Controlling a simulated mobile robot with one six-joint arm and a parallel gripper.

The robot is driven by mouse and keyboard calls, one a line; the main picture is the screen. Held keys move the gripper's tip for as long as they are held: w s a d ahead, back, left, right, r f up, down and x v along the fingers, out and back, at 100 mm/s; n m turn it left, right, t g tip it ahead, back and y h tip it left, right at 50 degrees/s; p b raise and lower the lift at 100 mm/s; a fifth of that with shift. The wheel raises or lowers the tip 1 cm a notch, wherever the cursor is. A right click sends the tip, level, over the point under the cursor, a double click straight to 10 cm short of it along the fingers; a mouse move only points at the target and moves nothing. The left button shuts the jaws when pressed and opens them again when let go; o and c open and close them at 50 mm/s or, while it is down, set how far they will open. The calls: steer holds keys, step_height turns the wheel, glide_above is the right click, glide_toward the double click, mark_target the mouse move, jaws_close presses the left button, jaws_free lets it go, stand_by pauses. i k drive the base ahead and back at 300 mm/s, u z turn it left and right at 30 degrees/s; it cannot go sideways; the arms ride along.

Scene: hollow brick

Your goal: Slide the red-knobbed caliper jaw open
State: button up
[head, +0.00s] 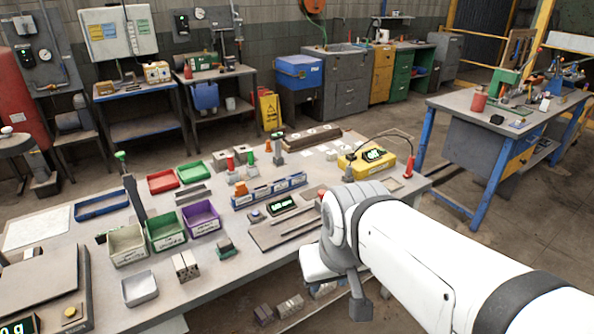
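A long flat grey tool with a bar along it (285,228) lies on the workbench just left of my arm. It may be the caliper, but its jaws cannot be made out. A small red spot (320,196) shows at the edge of my white arm, and I cannot tell if it is the knob. A dark box with a green readout (283,204) lies just behind the grey tool. My arm covers the bench to the right of it. A grey part (360,303) hangs below my wrist and may belong to my gripper; its fingers cannot be made out.
The workbench (215,272) carries green (165,230) and purple (202,218) bins and a blue rack (270,190). A yellow instrument with a cable (366,160) stands behind my arm. A scale (45,285) sits at the front left. Bare bench lies around the front bins.

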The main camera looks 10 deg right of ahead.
mark_target(317, 203)
steer(key=i, duration=0.95)
